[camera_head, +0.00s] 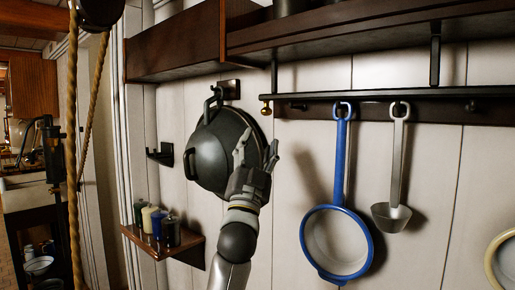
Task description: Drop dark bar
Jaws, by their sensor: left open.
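My left gripper (257,152) is raised in front of the white plank wall, its fingers spread and pointing up. Nothing shows between its fingers. It overlaps the right edge of a black pan (212,150) that hangs from a wall hook; I cannot tell whether they touch. No loose dark bar is clearly seen. A long dark rail (440,108) with hooks runs along the wall to the upper right of the gripper. My right gripper is not in view.
A blue-rimmed pan (341,208) and a grey ladle (395,170) hang from the rail. A wooden shelf (370,35) is above. A small shelf (160,243) with several jars (172,230) is at lower left. A rope (72,150) hangs at the left.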

